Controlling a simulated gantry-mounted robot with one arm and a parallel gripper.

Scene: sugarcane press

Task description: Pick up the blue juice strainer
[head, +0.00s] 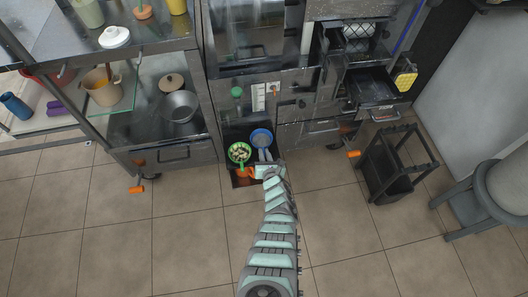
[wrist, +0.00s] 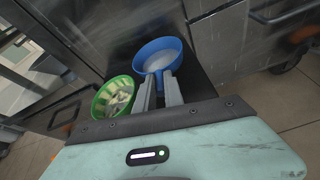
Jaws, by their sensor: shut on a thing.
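The blue juice strainer (head: 261,137) is a round bowl shape with a paler inside, near the picture's middle in the head view. In the wrist view the strainer (wrist: 158,48) stands just beyond my fingertips. My gripper (head: 265,154) reaches it from the near side. In the wrist view the two fingers of my gripper (wrist: 158,78) meet the strainer's near side and are shut on it. The exact gripped part is hidden between the fingers.
A green bowl or strainer with pale pieces (head: 239,152) sits close to the left, also in the wrist view (wrist: 113,97). Both are over a dark surface between steel cabinets. A black rack (head: 395,163) stands right; the floor in front is mostly clear.

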